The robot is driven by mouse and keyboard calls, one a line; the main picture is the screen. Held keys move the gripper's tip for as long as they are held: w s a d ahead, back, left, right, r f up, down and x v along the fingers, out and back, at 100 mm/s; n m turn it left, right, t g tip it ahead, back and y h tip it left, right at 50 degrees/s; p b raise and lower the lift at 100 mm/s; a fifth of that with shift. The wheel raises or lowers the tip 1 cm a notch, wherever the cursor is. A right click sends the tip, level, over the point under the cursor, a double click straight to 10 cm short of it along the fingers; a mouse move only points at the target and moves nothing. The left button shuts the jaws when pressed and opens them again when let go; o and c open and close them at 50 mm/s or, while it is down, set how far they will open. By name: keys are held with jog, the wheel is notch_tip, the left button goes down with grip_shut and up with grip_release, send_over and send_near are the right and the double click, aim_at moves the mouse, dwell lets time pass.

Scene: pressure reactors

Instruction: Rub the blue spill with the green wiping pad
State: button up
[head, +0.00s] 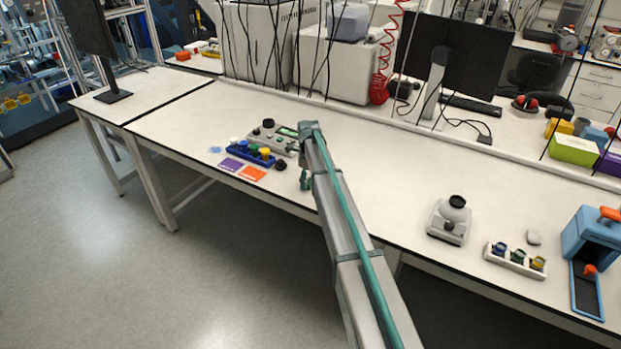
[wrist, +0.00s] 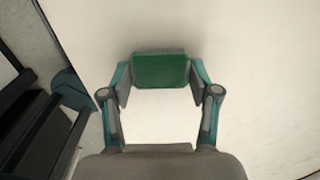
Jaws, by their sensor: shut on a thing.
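The blue spill (head: 215,149) is a small pale blue patch on the white bench (head: 400,170), left of the blue rack in the head view. The green wiping pad (wrist: 161,71) is a flat green block between the fingertips in the wrist view. My gripper (wrist: 161,82) is shut on it, one finger at each side. In the head view my gripper (head: 305,181) is near the bench's front edge, well to the right of the spill. The pad cannot be clearly told from the gripper there. The spill is not in the wrist view.
Between spill and gripper are a blue rack (head: 250,154) with coloured caps, a purple card (head: 231,165), an orange card (head: 252,174), a black round thing (head: 281,164) and a grey device (head: 272,137). A grey-white instrument (head: 449,220) stands to the right.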

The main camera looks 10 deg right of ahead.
aim_at(303, 192)
jog(key=s+a, duration=0.2)
jog(key=s, duration=0.1)
jog(key=shift+a, duration=0.35)
notch_tip(303, 192, up, 8)
jog(key=p, duration=0.3)
